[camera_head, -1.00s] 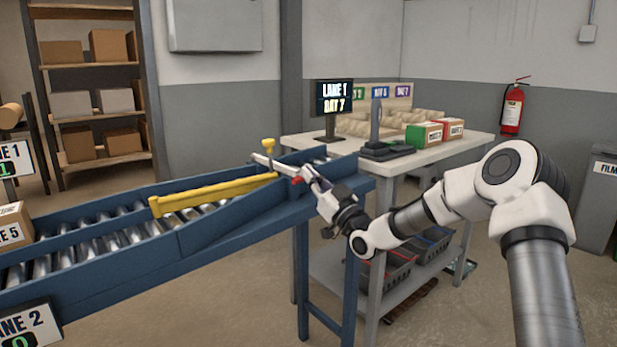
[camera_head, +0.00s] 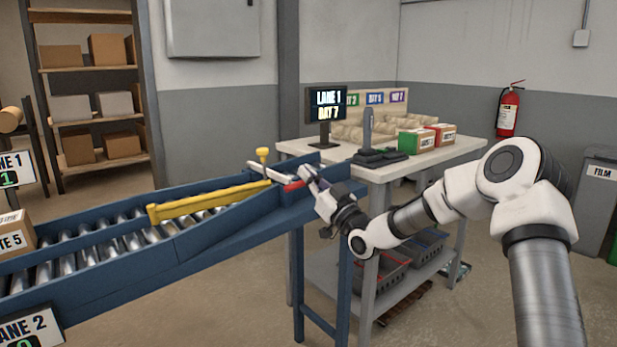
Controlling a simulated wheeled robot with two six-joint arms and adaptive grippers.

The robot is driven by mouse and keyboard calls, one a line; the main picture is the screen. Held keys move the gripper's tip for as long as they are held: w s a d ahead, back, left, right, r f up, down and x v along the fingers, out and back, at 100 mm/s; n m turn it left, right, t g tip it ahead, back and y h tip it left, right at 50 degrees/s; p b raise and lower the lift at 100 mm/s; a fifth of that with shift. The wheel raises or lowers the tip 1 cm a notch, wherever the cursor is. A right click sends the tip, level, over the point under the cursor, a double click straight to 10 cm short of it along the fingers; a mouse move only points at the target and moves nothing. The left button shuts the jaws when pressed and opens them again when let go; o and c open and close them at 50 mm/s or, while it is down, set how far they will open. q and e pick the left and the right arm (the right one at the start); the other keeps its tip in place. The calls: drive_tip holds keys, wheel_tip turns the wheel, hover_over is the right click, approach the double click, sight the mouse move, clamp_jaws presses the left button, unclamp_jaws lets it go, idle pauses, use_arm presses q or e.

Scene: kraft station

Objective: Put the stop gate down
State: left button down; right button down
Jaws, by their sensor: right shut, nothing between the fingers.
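The stop gate appears to be the low pale bar with a red end (camera_head: 293,185) across the far end of the blue roller conveyor (camera_head: 215,240). It looks low, close to the conveyor's side rails; its exact tilt is hard to tell. My right gripper (camera_head: 307,177) is shut and empty, just above and to the right of the red end. I cannot tell whether they touch. My left gripper is not in view.
A yellow bar (camera_head: 205,203) lies slantwise over the rollers, with a yellow knob (camera_head: 262,154) near its far end. A carton (camera_head: 12,238) sits at the left. A work table (camera_head: 440,157) with boxes and a screen (camera_head: 327,103) stands behind my right arm.

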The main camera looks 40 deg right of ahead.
drive_tip(key=f+p+v, duration=0.1)
drive_tip(key=v, duration=0.7)
drive_tip(key=shift+w+d, duration=0.15)
drive_tip(key=shift+d, duration=0.05)
